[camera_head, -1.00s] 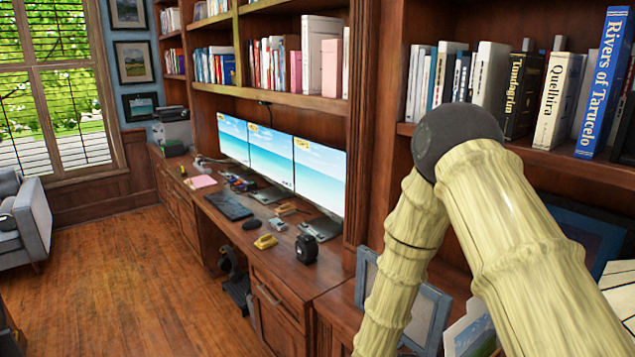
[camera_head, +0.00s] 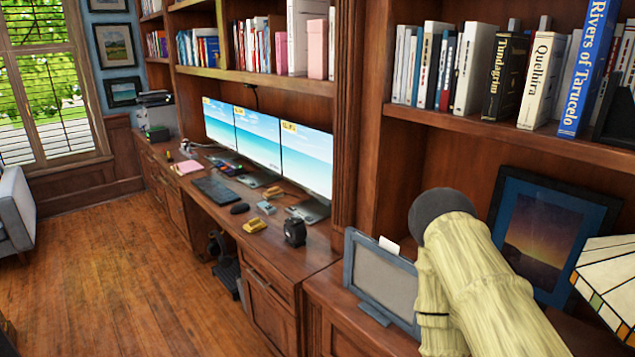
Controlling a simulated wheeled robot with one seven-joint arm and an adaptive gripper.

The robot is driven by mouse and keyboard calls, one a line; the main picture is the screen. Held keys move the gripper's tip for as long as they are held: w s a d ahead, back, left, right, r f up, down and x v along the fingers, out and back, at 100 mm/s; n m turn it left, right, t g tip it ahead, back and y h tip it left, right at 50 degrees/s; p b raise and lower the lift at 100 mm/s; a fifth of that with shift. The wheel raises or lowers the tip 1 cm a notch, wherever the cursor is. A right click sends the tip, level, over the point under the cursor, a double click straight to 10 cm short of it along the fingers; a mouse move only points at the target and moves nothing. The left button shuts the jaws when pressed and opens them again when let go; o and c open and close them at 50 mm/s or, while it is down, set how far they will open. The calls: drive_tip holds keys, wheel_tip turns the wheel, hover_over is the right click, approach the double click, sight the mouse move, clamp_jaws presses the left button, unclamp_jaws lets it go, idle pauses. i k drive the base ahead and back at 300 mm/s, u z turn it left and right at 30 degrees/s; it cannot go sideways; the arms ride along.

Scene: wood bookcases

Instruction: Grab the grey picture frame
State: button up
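A grey picture frame (camera_head: 380,280) stands on the low cabinet top at the lower right of the head view. It leans back, and its grey panel faces me. My arm, pale and bamboo-like with a dark round joint, covers its right edge. A small white card edge shows behind its top. A dark blue frame (camera_head: 547,238) with a sunset picture stands further right against the bookcase back. My gripper is not visible; only my arm links show, so I cannot see whether it touches anything.
A stained-glass lampshade (camera_head: 607,280) is at the right edge. Books (camera_head: 530,80) fill the shelf above. The desk (camera_head: 285,262) to the left holds monitors (camera_head: 270,145), a keyboard, a yellow item and a black round item (camera_head: 295,230). The wood floor (camera_head: 120,275) is clear.

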sight(386, 283)
drive_tip(key=u, duration=1.35)
drive_tip(key=i, duration=1.85)
drive_tip(key=z, duration=3.25)
drive_tip(key=i, duration=0.25)
drive_tip(key=u, duration=0.1)
